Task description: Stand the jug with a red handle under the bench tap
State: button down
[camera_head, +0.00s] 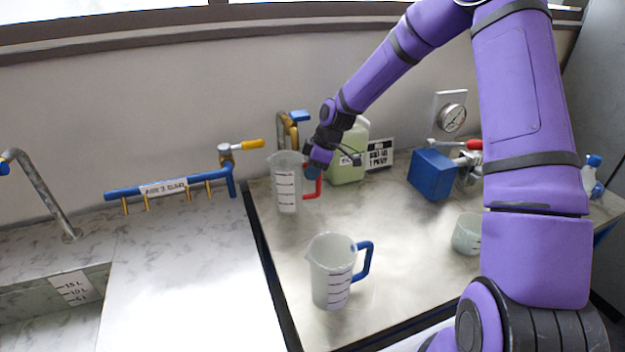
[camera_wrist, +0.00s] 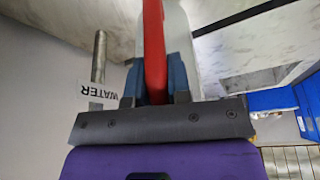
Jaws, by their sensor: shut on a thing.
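The clear jug with a red handle (camera_head: 287,188) is upright at the back left of the metal bench top, with dark measuring marks. My gripper (camera_head: 314,178) is shut on its red handle, at the jug's right side. In the wrist view the red handle (camera_wrist: 154,45) runs between the two blue-grey fingers (camera_wrist: 155,85), with the pale jug wall (camera_wrist: 178,28) behind it. I cannot tell whether the jug's base touches the bench or sits directly below the spout.
A jug with a blue handle (camera_head: 330,272) stands in front on the bench. A green canister (camera_head: 349,160) is right of my gripper. A blue box-shaped valve (camera_head: 431,174) and a pale beaker (camera_head: 466,234) are further right. A blue pipe rail (camera_head: 165,189) lies left.

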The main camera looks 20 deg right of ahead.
jog(key=shift+f, duration=1.65)
jog(key=c, duration=1.1)
grip_release()
jog(key=shift+o, duration=0.2)
